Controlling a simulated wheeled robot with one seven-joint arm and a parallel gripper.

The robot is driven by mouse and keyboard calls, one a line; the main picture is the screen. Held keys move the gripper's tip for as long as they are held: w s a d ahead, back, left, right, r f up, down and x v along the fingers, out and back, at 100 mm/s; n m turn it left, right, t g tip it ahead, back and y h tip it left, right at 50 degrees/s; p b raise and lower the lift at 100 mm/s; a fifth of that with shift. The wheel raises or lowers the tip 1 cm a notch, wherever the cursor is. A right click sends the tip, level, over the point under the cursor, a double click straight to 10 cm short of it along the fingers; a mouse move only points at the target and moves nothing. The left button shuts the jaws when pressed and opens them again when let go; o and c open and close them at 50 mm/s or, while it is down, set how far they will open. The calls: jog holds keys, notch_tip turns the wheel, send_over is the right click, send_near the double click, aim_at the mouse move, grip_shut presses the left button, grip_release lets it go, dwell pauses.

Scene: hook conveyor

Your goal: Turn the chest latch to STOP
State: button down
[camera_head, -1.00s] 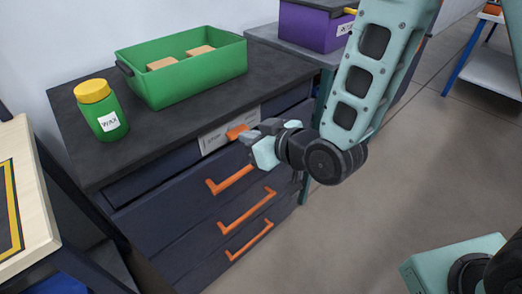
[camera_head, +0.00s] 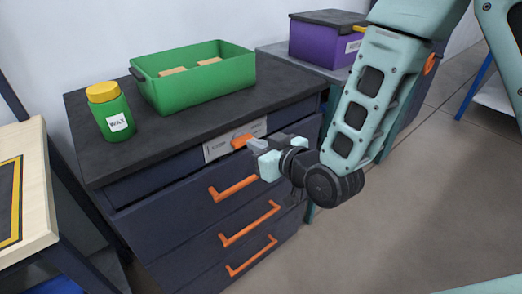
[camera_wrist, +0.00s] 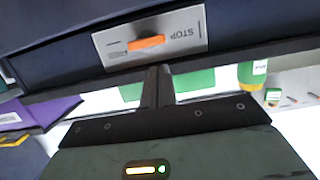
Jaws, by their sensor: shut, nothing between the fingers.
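The chest latch is an orange handle (camera_head: 241,142) on a light label plate (camera_head: 216,151) at the top of the dark chest's front. In the wrist view the latch (camera_wrist: 147,42) lies nearly along the plate's length, slightly tilted, with the word STOP (camera_wrist: 182,35) to its right. My gripper (camera_head: 259,146) is at the right of the latch in the head view. In the wrist view its fingers (camera_wrist: 158,72) are together and empty, with their tips just below the plate. I cannot tell whether they touch the latch.
Orange drawer handles (camera_head: 250,223) stick out below the latch. A green bin (camera_head: 195,88) and a green wax jar (camera_head: 115,118) stand on the chest top (camera_head: 160,142). A purple box (camera_head: 318,44) is behind.

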aim_at(242, 140)
jog(key=x, duration=0.6)
jog(key=shift+w+a, duration=0.15)
jog(key=shift+w, duration=0.05)
jog(key=shift+s+a+f+n+h+b, duration=0.1)
jog(key=shift+f+n+h+b, duration=0.05)
jog(key=shift+n+b, duration=0.3)
jog(key=shift+s+a+f+n+h+b, duration=0.15)
jog(key=shift+n+b, duration=0.15)
jog(key=shift+n, duration=0.15)
